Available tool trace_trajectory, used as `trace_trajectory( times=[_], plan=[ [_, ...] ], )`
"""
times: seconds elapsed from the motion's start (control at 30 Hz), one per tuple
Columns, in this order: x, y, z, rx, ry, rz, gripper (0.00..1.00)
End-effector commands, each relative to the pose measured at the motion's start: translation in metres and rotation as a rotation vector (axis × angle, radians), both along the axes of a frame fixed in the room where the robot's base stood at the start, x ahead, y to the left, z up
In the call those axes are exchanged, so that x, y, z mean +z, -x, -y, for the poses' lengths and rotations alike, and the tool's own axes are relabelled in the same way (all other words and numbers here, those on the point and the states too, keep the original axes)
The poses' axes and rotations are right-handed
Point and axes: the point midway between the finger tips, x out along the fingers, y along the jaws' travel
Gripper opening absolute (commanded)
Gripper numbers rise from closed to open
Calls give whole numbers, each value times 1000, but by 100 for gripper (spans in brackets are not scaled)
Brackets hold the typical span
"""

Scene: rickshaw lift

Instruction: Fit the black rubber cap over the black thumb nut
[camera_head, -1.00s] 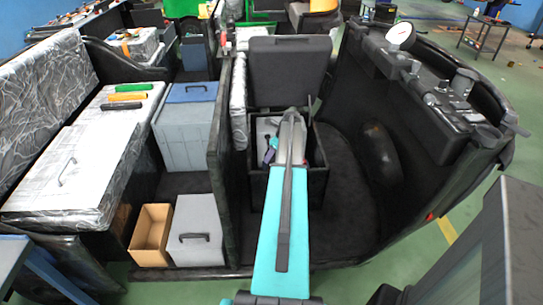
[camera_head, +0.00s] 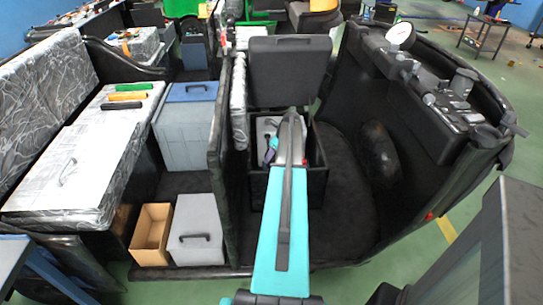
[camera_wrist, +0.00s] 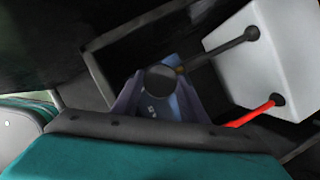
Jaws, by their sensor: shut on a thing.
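In the wrist view, the purple-grey fingers of my gripper (camera_wrist: 158,100) are shut on a dark round piece that looks like the black rubber cap (camera_wrist: 160,82). A white battery-like block (camera_wrist: 262,62) stands to the right of it, apart from the cap. A black rod or cable end reaches its top-left part, with a dark round knob that looks like the black thumb nut (camera_wrist: 252,33). In the head view, my gripper (camera_head: 270,150) is inside the open black box, partly hidden by my arm.
The black box (camera_head: 312,185) has its lid (camera_head: 290,70) raised behind it, and its walls stand close around my gripper. A dark partition (camera_head: 222,165) stands left of it. A black console with a gauge (camera_head: 400,36) is at the right. Dark floor lies right of the box.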

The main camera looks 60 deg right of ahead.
Motion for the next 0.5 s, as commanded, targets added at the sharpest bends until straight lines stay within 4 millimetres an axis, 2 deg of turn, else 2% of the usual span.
trace_trajectory(
  times=[0.5],
  plan=[
    [-7,0,0,0,0,0,18]
  ],
)
